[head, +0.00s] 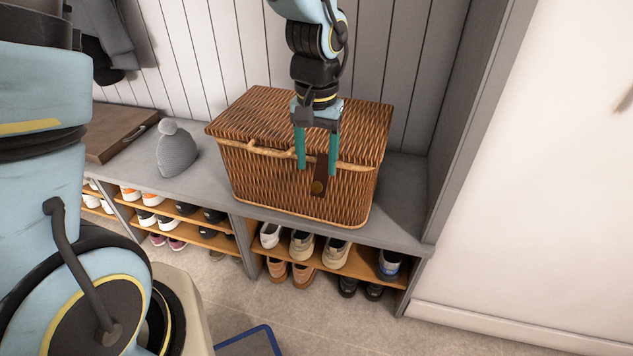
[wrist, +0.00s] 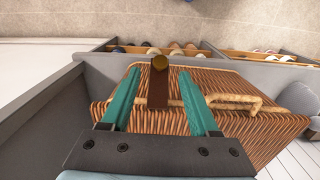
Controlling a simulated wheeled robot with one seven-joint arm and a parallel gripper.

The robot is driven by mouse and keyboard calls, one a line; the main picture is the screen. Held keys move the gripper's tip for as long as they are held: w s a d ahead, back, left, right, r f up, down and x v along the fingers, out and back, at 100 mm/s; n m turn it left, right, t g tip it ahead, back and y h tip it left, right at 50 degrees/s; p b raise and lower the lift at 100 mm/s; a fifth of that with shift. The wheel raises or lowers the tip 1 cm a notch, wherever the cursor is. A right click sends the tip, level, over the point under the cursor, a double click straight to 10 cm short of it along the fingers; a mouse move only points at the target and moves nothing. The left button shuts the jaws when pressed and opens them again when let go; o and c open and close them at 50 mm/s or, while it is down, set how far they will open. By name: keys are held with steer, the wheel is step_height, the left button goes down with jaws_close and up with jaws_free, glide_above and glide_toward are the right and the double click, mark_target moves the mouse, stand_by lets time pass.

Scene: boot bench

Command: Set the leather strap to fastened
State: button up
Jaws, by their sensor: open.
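The leather strap (head: 320,174) is a short dark brown band with a round brass-coloured stud at its lower end. It lies on the front of a closed wicker basket (head: 268,187). In the wrist view the strap (wrist: 158,88) shows between my two fingers, with the stud at its far end. Whether the stud is pressed onto the basket cannot be told. My gripper (head: 317,171) is open, its green fingers pointing down in front of the basket's front edge. In the wrist view the gripper (wrist: 163,100) has one finger on each side of the strap, apart from it.
The basket stands on a grey bench (head: 405,215) with shoes on shelves below. A rope-like handle (wrist: 235,102) runs along the basket's front edge. A grey knit hat (head: 176,150) and a brown flat case (head: 120,133) lie to the left. A side panel rises at the right.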

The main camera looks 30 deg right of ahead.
mark_target(316, 184)
step_height(316, 184, down, 5)
steer(key=shift+f, duration=0.15)
jaws_close()
stand_by(0.6)
stand_by(0.9)
